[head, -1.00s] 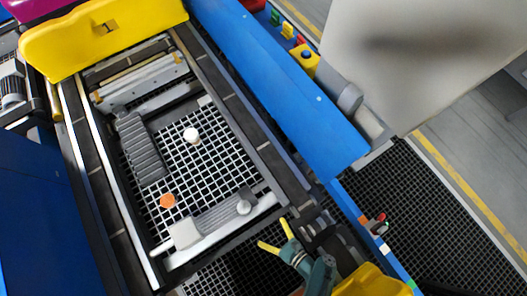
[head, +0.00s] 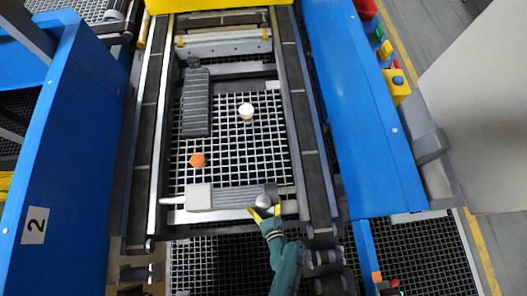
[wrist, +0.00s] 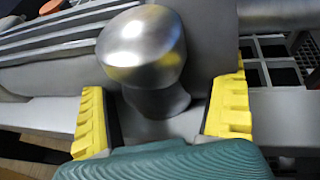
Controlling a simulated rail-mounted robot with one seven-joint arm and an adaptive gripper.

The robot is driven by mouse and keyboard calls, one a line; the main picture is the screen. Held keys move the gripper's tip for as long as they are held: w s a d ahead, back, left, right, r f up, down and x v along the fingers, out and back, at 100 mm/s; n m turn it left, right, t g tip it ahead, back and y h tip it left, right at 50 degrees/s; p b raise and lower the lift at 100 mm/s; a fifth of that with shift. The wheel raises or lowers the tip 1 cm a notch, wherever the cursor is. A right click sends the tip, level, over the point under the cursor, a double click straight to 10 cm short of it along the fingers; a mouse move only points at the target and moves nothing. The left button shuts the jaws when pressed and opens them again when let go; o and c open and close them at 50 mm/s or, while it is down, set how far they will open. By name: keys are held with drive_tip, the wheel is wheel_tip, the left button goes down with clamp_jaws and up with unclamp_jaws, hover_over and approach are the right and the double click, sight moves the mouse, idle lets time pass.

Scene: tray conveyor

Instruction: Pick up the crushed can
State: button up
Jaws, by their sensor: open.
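The crushed can appears to be the shiny silver, uneven round-topped piece (head: 264,202) at the near right of the tray, at the right end of a grey ribbed block. In the wrist view the silver can (wrist: 142,45) shows a wide top and a narrower lower part. My gripper (head: 266,212) has yellow fingers and is open at the can's near side. In the wrist view my gripper's fingers (wrist: 160,112) stand left and right of the can's lower part, with visible gaps. The can's far side is hidden.
The tray has a white grid floor (head: 240,165). On it are a white cup-like item (head: 246,112) and an orange piece (head: 197,160). A long grey ribbed block (head: 196,102) lies along the left. Dark conveyor rails (head: 302,130) flank the tray.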

drive_tip(key=shift+s, duration=0.1)
drive_tip(key=c, duration=1)
drive_tip(key=shift+o, duration=0.2)
